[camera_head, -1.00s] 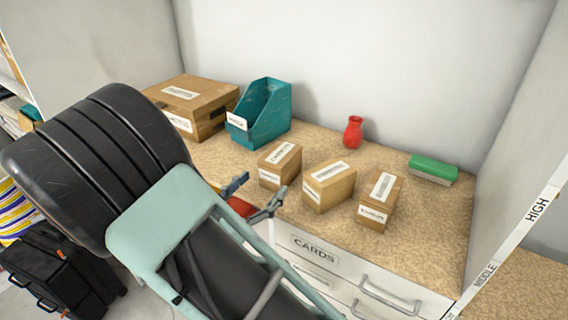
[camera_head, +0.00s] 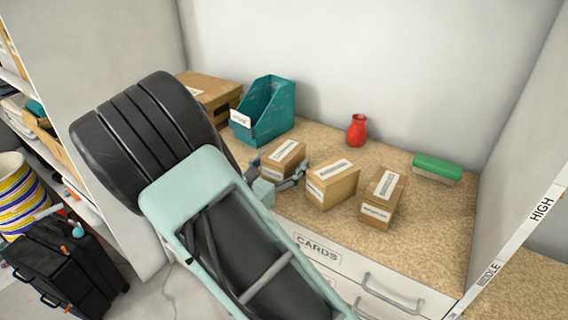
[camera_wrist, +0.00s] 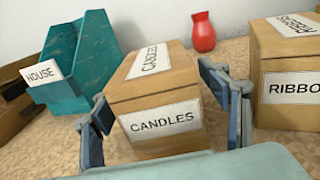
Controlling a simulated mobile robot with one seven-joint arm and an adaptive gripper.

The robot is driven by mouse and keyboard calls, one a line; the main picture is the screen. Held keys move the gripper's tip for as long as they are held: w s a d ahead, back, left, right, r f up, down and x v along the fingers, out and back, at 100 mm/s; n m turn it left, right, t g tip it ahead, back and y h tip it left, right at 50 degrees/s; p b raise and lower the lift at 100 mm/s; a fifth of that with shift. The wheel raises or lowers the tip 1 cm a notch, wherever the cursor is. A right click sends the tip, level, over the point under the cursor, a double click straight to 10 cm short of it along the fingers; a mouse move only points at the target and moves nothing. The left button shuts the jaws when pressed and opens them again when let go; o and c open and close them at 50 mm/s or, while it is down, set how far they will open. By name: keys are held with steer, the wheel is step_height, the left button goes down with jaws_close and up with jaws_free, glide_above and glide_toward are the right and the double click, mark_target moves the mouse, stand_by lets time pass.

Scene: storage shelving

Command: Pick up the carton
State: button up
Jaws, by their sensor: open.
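A small brown carton labelled CANDLES (camera_wrist: 160,118) stands upright on the speckled shelf surface. It is the leftmost of three small cartons, and it also shows in the head view (camera_head: 284,154). My gripper (camera_wrist: 154,92) is open, with one finger on each side of this carton. The left finger is by its left side and the right finger is close to its right side. I cannot tell whether either finger touches it. In the head view my gripper (camera_head: 279,171) is at the carton's near end, partly hidden by my arm.
A carton labelled RIBBO... (camera_wrist: 288,90) stands close on the right, near my right finger. Another small carton (camera_head: 382,198) is farther right. A teal holder labelled HOUSE (camera_wrist: 82,65) is on the left, beside a larger box (camera_head: 208,94). A red vase (camera_head: 357,130) and green-topped block (camera_head: 437,168) stand behind.

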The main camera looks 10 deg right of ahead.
mark_target(284, 150)
steer(key=shift+c, duration=0.7)
steer(key=c, duration=1.4)
steer(key=shift+r, duration=0.1)
steer(key=shift+r, duration=0.5)
step_height(284, 150, up, 2)
steer(key=shift+r+p, duration=0.15)
steer(key=shift+p, duration=0.2)
steer(key=shift+s+d+r+b, duration=0.1)
steer(key=shift+s+d+r, duration=0.2)
steer(key=shift+s+r, duration=1.65)
steer(key=shift+s+d+r+b, duration=0.1)
steer(key=shift+s+d+r, duration=0.15)
steer(key=shift+s+r, duration=1.7)
steer(key=shift+s+d+r+b, duration=0.1)
steer(key=shift+s+d+r, duration=0.5)
steer(key=shift+s, duration=2.45)
